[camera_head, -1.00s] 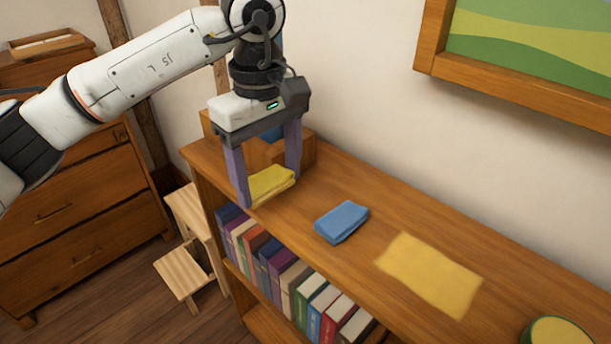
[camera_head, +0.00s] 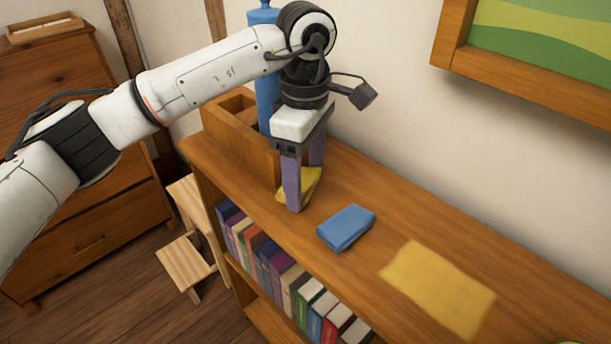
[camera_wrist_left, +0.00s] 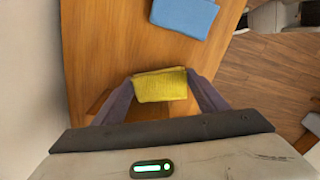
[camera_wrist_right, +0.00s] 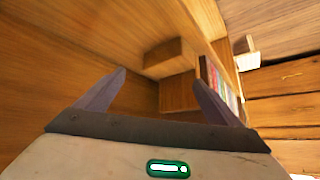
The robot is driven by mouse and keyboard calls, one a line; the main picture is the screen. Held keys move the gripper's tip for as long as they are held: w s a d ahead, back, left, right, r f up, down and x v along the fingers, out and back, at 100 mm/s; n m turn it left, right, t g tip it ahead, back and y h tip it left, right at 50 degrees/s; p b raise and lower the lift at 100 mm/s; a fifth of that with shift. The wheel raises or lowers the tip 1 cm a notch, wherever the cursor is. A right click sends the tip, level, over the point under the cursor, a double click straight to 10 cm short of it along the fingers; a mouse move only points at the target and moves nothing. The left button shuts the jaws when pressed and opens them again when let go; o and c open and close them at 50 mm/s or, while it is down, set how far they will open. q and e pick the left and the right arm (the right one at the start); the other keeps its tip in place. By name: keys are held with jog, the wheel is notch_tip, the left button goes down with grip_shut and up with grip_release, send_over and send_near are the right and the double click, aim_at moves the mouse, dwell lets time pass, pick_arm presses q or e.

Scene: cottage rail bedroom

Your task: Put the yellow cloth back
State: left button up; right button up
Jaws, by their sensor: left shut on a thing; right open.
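The folded yellow cloth (camera_head: 312,187) is between the fingers of my left gripper (camera_head: 304,188), just above or on the shelf top, beside the wooden box; I cannot tell whether it touches the wood. In the left wrist view the cloth (camera_wrist_left: 160,86) spans the gap between both fingertips. A flat yellow rectangle (camera_head: 440,287) lies on the shelf top to the right. A folded blue cloth (camera_head: 346,228) lies between it and my left gripper. My right gripper (camera_wrist_right: 160,78) is open and empty, facing wooden furniture.
The bookshelf top (camera_head: 390,220) holds a compartmented wooden box (camera_head: 230,125) with a tall blue bottle (camera_head: 264,80) at its far left end. Books (camera_head: 285,270) stand below. A picture frame (camera_head: 530,85) hangs on the wall.

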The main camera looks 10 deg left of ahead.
aim_at(305, 179)
pick_arm(q)
jog(key=shift+f, duration=0.4)
jog(key=shift+f, duration=0.1)
jog(key=shift+f, duration=0.15)
jog(key=o, duration=0.9)
jog(key=shift+r, duration=0.2)
notch_tip(305, 179, up, 12)
jog(key=shift+r+b, duration=0.1)
jog(key=shift+b, duration=0.4)
